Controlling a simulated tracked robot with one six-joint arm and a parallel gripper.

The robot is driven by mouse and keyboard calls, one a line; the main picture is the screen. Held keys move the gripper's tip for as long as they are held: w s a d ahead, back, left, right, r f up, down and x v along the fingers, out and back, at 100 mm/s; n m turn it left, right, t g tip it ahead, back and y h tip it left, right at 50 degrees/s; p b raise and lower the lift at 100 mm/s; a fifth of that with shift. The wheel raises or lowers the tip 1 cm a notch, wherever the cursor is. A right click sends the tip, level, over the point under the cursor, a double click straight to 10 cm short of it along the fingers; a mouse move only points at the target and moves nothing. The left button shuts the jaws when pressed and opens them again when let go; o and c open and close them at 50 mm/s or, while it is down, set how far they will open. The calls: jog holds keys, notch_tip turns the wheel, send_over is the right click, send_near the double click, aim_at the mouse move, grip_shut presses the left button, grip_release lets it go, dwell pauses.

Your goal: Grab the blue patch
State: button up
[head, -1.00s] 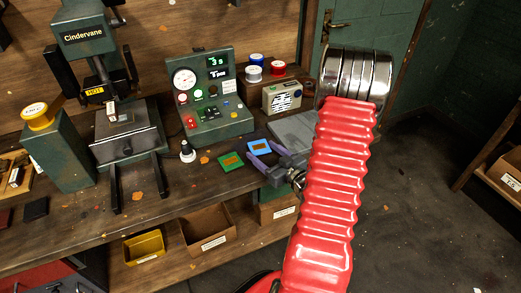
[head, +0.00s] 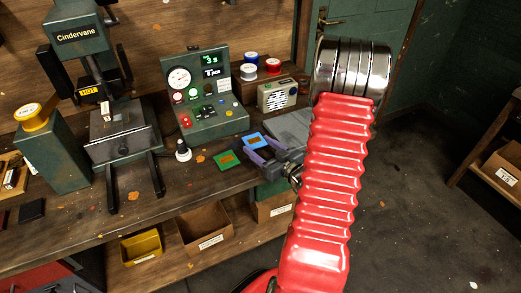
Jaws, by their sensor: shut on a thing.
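The blue patch (head: 252,139), a small flat square with a lighter center, is at the bench's front right. My gripper (head: 254,144) has purple fingers and reaches it from the lower right. It is shut on the blue patch, with the fingers at its near and right sides. The patch seems slightly above the bench top, but the gap is hard to judge. The fingers and my red ribbed arm hide part of the bench behind them. A green patch (head: 226,161) with an orange-brown center lies on the bench to the left of my gripper.
A white-topped black knob (head: 182,150) stands left of the green patch. Behind are a green gauge box (head: 209,115) and a small radio (head: 277,95). A press marked Cindervane (head: 122,140) stands left. Open bins (head: 205,228) sit on the lower shelf.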

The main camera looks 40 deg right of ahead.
notch_tip(320, 180, up, 8)
jog(key=shift+r, duration=0.15)
dwell(0.4)
dwell(0.5)
